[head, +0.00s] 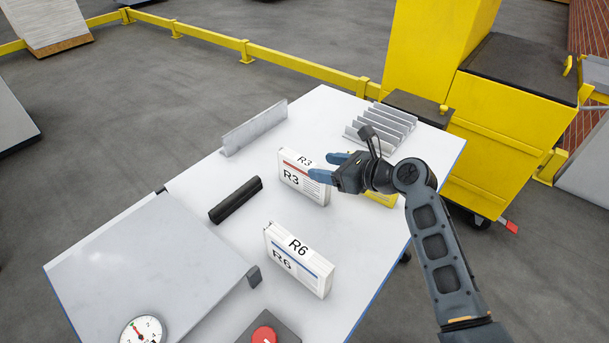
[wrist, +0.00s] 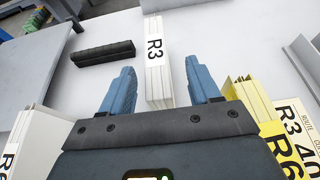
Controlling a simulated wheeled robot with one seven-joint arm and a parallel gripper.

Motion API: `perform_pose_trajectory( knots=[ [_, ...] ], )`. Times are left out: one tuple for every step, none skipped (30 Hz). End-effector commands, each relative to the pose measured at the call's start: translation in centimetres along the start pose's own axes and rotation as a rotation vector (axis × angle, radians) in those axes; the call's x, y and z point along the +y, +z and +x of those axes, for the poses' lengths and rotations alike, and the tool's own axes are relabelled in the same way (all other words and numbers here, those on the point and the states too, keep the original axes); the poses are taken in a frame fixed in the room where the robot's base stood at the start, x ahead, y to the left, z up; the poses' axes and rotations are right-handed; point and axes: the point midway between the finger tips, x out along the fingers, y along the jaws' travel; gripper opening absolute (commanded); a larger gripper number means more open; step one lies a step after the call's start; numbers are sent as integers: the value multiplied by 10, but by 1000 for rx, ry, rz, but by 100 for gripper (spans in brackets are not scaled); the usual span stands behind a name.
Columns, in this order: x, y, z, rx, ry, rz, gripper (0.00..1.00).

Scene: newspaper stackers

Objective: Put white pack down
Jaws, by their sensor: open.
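A white pack marked R3 (head: 304,178) stands upright on the white table, and its narrow labelled edge shows in the wrist view (wrist: 157,80). My gripper (head: 317,166) is open at this pack. In the wrist view its blue fingers are on either side of the pack's near end, with gaps showing; I cannot tell whether either touches it. A second white pack, marked R6 (head: 298,259), stands nearer the front of the table; part of it shows at the lower left of the wrist view (wrist: 38,135).
A yellow pack (head: 381,198) is partly hidden behind my gripper. A black bar (head: 235,199) lies left of the R3 pack. A grey upright plate (head: 254,127) and a slotted metal rack (head: 383,124) stand at the back. A grey sloped panel (head: 150,265) fills the left front.

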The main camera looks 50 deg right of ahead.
Motion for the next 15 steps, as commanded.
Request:
perform_pose_trajectory(
  knots=[
    [1,0,6,0,1,0,62],
    [2,0,10,0,1,0,62],
    [3,0,16,1,2,0,62],
    [4,0,20,1,2,0,62],
    [6,-1,25,1,3,-1,62],
    [6,-1,31,0,3,-1,62],
    [5,-1,35,-1,1,-1,62],
    [5,-1,38,-1,1,0,62],
    [5,-2,42,0,1,0,62],
    [5,-2,44,0,1,0,62],
    [5,-2,45,0,1,0,62],
    [5,-2,47,0,0,0,62],
    [5,-2,48,0,0,0,62],
    [5,-2,48,0,0,0,62],
    [5,-2,48,0,0,0,62]
  ],
)
